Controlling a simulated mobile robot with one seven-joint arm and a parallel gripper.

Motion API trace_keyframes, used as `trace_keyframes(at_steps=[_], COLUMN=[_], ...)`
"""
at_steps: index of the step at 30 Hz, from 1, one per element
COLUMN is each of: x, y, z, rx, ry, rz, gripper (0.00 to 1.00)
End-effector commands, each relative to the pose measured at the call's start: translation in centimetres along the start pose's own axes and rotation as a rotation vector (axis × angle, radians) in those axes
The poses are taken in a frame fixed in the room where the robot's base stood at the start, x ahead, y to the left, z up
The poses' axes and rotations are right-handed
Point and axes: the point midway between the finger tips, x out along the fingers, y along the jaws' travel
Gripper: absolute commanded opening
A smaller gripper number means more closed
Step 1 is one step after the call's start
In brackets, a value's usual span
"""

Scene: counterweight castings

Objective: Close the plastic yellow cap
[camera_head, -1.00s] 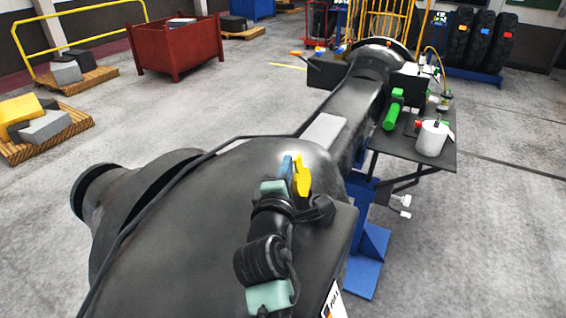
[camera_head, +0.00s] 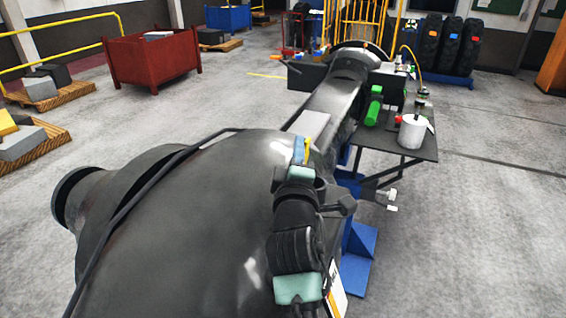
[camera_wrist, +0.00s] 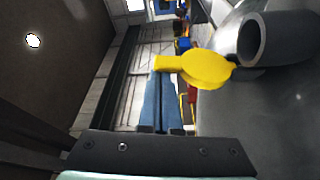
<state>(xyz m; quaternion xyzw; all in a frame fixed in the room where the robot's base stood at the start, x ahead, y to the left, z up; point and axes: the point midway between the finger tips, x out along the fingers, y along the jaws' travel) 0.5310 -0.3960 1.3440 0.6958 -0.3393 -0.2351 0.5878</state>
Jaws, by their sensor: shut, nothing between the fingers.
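The yellow cap (camera_wrist: 195,68) is a flat round disc with a short tab on its left, seen in the wrist view. It is beside the mouth of a short grey pipe (camera_wrist: 258,42), whose opening is uncovered. In the head view only a thin sliver of the cap (camera_head: 308,150) shows, to the right of my fingers. My gripper (camera_wrist: 158,76) has blue fingers, shut together and empty. Its tips are at the cap's tab; I cannot tell if they touch. In the head view my gripper (camera_head: 299,145) is over the big dark casting, and the pipe is hidden.
The large dark casting (camera_head: 190,215) fills the foreground, with a black cable along it. A side table (camera_head: 415,148) at right holds a white pot (camera_head: 412,132) and a green cylinder (camera_head: 373,108). A red bin (camera_head: 150,62) stands at the back left. Floor at right is open.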

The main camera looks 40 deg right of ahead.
Motion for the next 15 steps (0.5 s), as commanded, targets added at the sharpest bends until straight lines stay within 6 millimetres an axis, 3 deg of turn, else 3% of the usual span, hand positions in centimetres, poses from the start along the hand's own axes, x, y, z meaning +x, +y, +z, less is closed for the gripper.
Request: trace_keyframes(at_steps=[1,15], x=[-0.2,-1.5], y=[-0.7,-1.3], z=[0.6,4.1], rx=[0.044,0.465], ry=[0.0,0.002], rz=[0.018,0.165], gripper=[0.0,0.0])
